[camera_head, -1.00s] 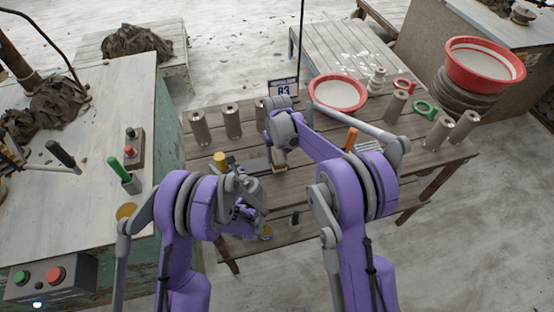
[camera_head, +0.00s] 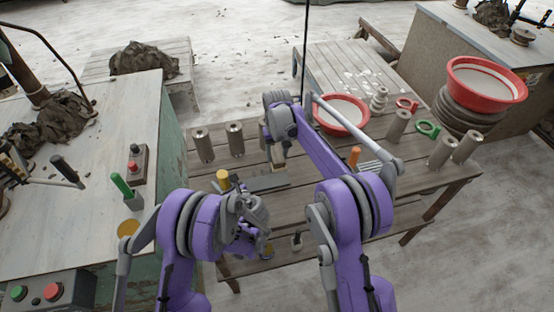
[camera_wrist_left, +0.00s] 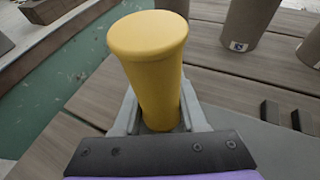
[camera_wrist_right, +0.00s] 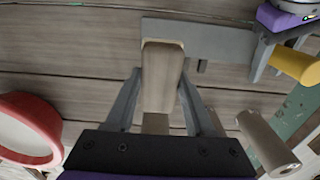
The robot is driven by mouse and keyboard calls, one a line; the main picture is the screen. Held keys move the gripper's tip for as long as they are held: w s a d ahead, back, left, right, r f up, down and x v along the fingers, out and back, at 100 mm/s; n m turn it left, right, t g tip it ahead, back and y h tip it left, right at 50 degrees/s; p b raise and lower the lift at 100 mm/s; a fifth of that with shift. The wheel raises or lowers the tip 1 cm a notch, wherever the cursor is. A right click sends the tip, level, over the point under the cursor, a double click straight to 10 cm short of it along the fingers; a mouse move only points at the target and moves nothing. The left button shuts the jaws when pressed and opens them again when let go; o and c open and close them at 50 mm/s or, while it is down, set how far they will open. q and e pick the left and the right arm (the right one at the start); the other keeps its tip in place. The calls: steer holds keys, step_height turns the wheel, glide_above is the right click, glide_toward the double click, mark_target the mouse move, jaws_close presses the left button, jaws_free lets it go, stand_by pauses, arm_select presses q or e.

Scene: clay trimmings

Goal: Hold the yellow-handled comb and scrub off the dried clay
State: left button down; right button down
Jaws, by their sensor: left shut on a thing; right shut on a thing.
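The yellow handle (camera_wrist_left: 152,70) of the comb stands between my left gripper's fingers (camera_wrist_left: 158,118), which are shut on it. In the head view the yellow handle (camera_head: 223,178) is at the left end of the grey comb plate (camera_head: 268,184). My left gripper's tips are mostly hidden there. Two small dark pieces (camera_wrist_left: 285,115) show at the plate's edge in the left wrist view. My right gripper (camera_wrist_right: 160,105) is shut on a beige block, a brush perhaps (camera_wrist_right: 160,75). It overlaps the comb plate (camera_wrist_right: 215,42); I cannot tell whether they touch. Dried clay is not clearly visible.
Several grey-brown cylinders (camera_head: 235,138) stand on the plank table (camera_head: 330,225). A red basin (camera_head: 341,115), an orange-handled tool (camera_head: 354,157) and a green ring (camera_head: 428,129) are to the right. A control panel (camera_head: 50,292) is at lower left.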

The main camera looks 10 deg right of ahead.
steer(key=shift+r, duration=1.4)
arm_select(q)
steer(key=shift+c, duration=1.9)
jaws_free()
